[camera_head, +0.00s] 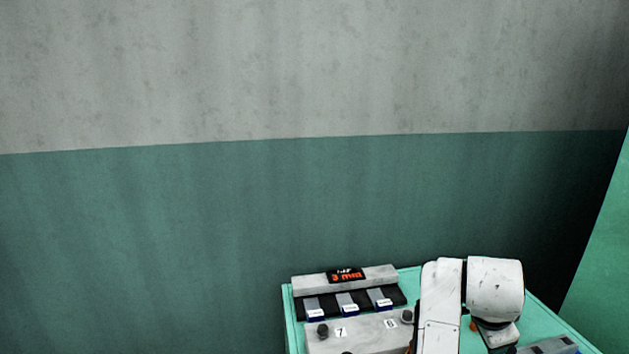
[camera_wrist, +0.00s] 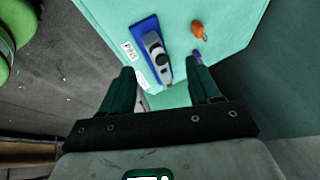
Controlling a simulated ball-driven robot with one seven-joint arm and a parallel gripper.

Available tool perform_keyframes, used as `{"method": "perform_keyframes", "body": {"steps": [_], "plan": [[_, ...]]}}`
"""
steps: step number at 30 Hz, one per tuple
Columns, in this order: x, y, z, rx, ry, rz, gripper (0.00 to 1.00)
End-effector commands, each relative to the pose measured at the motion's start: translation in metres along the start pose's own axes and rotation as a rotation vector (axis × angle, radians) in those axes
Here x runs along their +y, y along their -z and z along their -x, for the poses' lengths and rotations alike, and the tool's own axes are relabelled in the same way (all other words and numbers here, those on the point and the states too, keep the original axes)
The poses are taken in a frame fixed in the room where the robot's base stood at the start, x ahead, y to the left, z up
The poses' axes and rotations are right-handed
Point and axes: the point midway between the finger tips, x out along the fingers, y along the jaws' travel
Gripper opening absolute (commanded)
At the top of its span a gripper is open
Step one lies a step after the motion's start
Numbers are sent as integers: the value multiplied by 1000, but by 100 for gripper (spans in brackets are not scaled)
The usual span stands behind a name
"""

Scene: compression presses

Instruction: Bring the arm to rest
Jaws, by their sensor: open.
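My arm shows in the head view as white links (camera_head: 441,305) at the lower right, bent over the green-topped bench (camera_head: 409,275). My gripper (camera_wrist: 161,80) shows in the wrist view with its two dark green fingers spread apart and nothing between them. It points toward the bench top. The fingertips are hidden in the head view.
In the head view a grey press unit (camera_head: 360,334) with a red-lit display (camera_head: 346,275) stands left of my arm. The wrist view shows a blue-based grey device (camera_wrist: 152,50), an orange object (camera_wrist: 198,29) and a label (camera_wrist: 130,51). A green round object (camera_wrist: 17,28) stands at upper left.

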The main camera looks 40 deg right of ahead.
Motion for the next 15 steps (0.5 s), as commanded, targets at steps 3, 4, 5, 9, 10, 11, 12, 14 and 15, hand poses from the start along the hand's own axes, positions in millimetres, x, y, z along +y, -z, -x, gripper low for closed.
{"method": "perform_keyframes", "body": {"steps": [3, 4, 5, 9, 10, 11, 12, 14, 15], "plan": [[7, -32, -9, -3, 55, 373, 62], [10, -42, -11, -9, 67, 465, 62], [15, -52, -13, -16, 78, 559, 62], [46, -103, -24, -77, 126, 993, 62], [56, -115, -27, -96, 136, 1087, 62], [67, -126, -29, -117, 146, 1177, 62], [83, -142, -32, -149, 159, 1299, 62], [110, -164, -35, -204, 183, 1476, 62], [129, -178, -36, -245, 201, 1587, 62]]}}
